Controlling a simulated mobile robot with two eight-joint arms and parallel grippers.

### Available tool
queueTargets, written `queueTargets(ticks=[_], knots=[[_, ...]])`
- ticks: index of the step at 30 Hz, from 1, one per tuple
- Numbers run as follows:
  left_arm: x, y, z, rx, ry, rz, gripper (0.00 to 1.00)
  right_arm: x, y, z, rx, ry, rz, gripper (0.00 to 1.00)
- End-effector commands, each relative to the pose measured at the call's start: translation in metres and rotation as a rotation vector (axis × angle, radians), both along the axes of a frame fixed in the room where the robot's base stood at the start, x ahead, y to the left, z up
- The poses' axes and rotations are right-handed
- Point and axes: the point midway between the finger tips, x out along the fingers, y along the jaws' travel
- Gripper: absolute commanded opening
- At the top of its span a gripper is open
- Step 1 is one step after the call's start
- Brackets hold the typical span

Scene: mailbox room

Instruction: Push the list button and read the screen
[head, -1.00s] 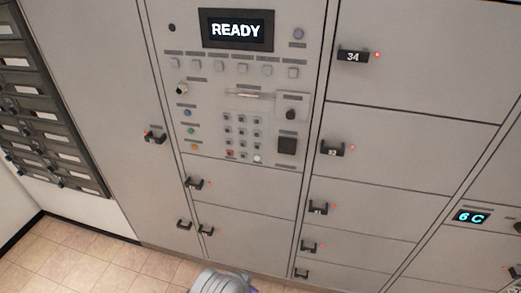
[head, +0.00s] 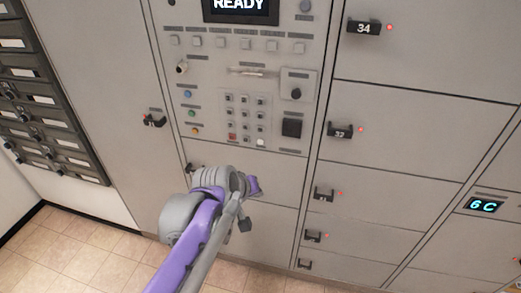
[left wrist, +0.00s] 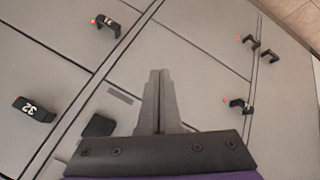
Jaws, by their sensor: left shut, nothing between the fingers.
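The screen (head: 240,8) in the head view shows "READY" in white letters; its top is cut off by the picture edge. Below it is a row of several small square buttons (head: 238,45) with labels too small to read, so I cannot tell which is the list button. My left gripper (head: 243,187) is in front of the locker doors, well below the button row and the keypad (head: 245,118); its fingers are not clear there. In the left wrist view its grey fingers (left wrist: 160,82) are shut together and empty. My right gripper is not in view.
A dark square (head: 291,127) and a knob (head: 295,93) sit right of the keypad. Locker doors with protruding black handles, such as 34 (head: 364,27) and 32 (head: 340,130), fill the right. Dark mail slots (head: 45,120) stand at the left. Tiled floor (head: 95,245) lies below.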

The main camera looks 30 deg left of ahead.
Motion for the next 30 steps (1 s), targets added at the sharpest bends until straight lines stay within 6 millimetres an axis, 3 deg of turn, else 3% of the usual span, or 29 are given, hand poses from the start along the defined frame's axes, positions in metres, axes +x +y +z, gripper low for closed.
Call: queueTargets(ticks=[1, 3, 9, 22, 30], knots=[[0.018, 0.018, 0.001, -0.043, -0.024, 0.072, 0.0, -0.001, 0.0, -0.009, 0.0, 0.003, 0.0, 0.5], [0.038, 0.037, 0.008, -0.098, -0.057, 0.153, 0.0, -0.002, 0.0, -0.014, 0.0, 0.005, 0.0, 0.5], [0.063, 0.064, 0.018, -0.175, -0.103, 0.262, 0.0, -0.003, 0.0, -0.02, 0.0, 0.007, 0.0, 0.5], [0.066, 0.065, 0.019, -0.178, -0.105, 0.265, 0.0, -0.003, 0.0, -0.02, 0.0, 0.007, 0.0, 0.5], [0.096, 0.071, 0.018, -0.179, -0.104, 0.264, 0.0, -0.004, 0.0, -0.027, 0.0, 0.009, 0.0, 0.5]])
